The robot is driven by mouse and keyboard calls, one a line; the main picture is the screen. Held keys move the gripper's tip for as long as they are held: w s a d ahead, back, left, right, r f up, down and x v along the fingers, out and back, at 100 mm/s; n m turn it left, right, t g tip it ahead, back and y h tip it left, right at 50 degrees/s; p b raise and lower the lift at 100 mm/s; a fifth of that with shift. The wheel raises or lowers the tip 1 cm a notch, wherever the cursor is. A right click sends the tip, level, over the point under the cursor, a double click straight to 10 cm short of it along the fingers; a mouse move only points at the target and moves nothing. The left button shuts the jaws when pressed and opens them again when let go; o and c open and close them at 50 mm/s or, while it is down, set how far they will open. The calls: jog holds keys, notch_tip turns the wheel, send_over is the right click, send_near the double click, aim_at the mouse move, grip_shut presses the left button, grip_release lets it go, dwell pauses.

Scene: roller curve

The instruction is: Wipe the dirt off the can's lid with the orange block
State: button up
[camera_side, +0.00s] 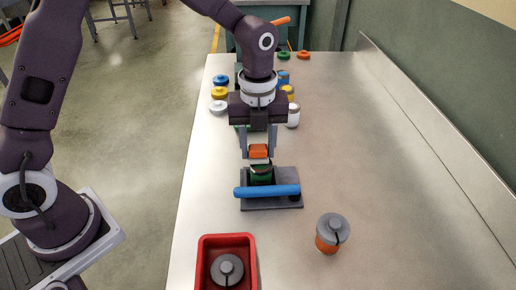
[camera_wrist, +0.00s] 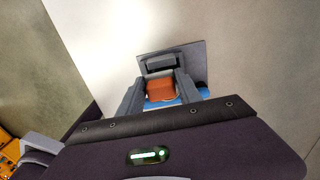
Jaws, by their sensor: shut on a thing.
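My gripper (camera_side: 258,156) is shut on the orange block (camera_side: 258,151), which sits between its two fingers. In the wrist view the orange block (camera_wrist: 160,90) shows between my fingertips. A green can (camera_side: 261,175) stands in a grey fixture (camera_side: 285,178) right below the block. A blue bar (camera_side: 267,190) runs across the front of the fixture and also shows in the wrist view (camera_wrist: 165,104). The block is just above the can's top; I cannot tell if they touch. The can's lid and any dirt on it are hidden or too small to make out.
A red tray (camera_side: 204,262) at the front holds a grey-topped piece (camera_side: 227,270). An orange can with a grey top (camera_side: 329,238) stands at front right. Several coloured cans and lids (camera_side: 219,93) stand behind my gripper. The table's right side is clear.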

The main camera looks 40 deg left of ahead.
jog(key=shift+s+d, duration=1.8)
jog(key=shift+s, duration=0.05)
notch_tip(320, 180, up, 8)
jog(key=shift+r, duration=0.1)
